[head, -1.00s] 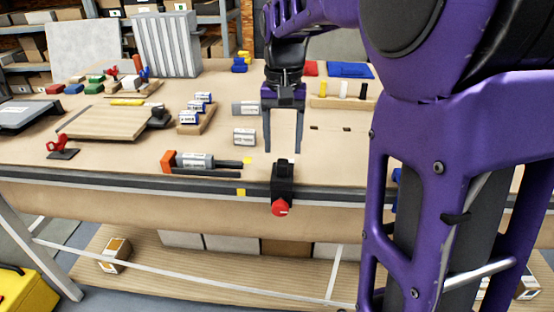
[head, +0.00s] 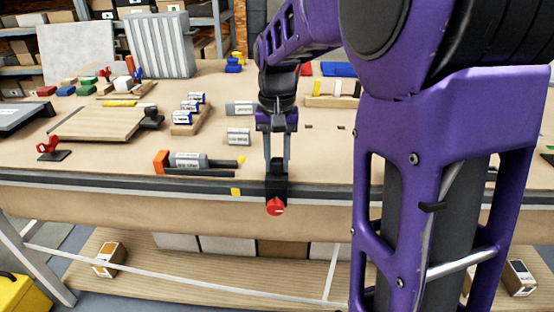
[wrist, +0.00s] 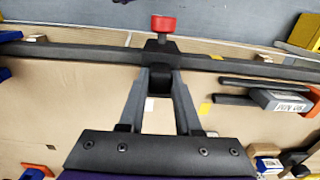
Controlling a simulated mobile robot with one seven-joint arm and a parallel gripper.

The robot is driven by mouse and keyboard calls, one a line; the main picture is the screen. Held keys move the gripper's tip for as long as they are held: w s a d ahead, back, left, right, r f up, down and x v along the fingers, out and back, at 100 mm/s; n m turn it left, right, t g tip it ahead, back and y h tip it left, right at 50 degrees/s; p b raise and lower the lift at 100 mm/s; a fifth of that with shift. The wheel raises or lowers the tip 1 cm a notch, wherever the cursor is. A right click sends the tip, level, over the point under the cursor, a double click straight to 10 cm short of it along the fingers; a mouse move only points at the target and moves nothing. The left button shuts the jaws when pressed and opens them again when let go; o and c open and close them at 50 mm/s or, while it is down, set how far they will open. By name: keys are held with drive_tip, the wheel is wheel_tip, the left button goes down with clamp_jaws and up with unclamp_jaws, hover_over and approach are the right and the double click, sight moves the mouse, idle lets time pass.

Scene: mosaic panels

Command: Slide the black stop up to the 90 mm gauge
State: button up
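The black stop (head: 276,184) with its red knob (head: 276,207) sits on the dark rail (head: 120,185) along the bench's front edge. It also shows in the wrist view (wrist: 160,45), the red knob (wrist: 163,23) at its far side. My gripper (head: 277,160) is lowered onto the stop, its fingers on either side of the stop's upper block, and looks closed on it. The grey 90 mm gauge (head: 188,160) lies left of the stop, against an orange block (head: 161,161); a dark rod reaches from it towards the stop. Its label shows in the wrist view (wrist: 291,105). A gap separates gauge and stop.
Yellow marks are on the rail (head: 236,191) and bench (head: 241,160). Two other labelled cylinders (head: 238,136) (head: 240,108) lie behind, beside a wooden rack (head: 194,122) of several more. A red clamp-like piece (head: 48,145) stands left. The rail between stop and orange block looks clear.

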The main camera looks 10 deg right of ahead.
clamp_jaws()
drive_tip(key=shift+a, duration=0.1)
idle(0.9)
drive_tip(key=shift+w+a+r, duration=0.1)
drive_tip(key=shift+a, duration=0.2)
drive_tip(key=w+a+p, duration=0.1)
drive_tip(key=a, duration=0.3)
drive_tip(key=w+a+p, duration=0.2)
drive_tip(key=a, duration=0.3)
drive_tip(key=w+a+p, duration=0.1)
drive_tip(key=a+p, duration=0.1)
drive_tip(key=a, duration=0.3)
drive_tip(key=shift+w+a, duration=0.1)
drive_tip(key=shift+w, duration=0.2)
drive_tip(key=o, duration=0.9)
unclamp_jaws()
drive_tip(key=shift+c, duration=0.2)
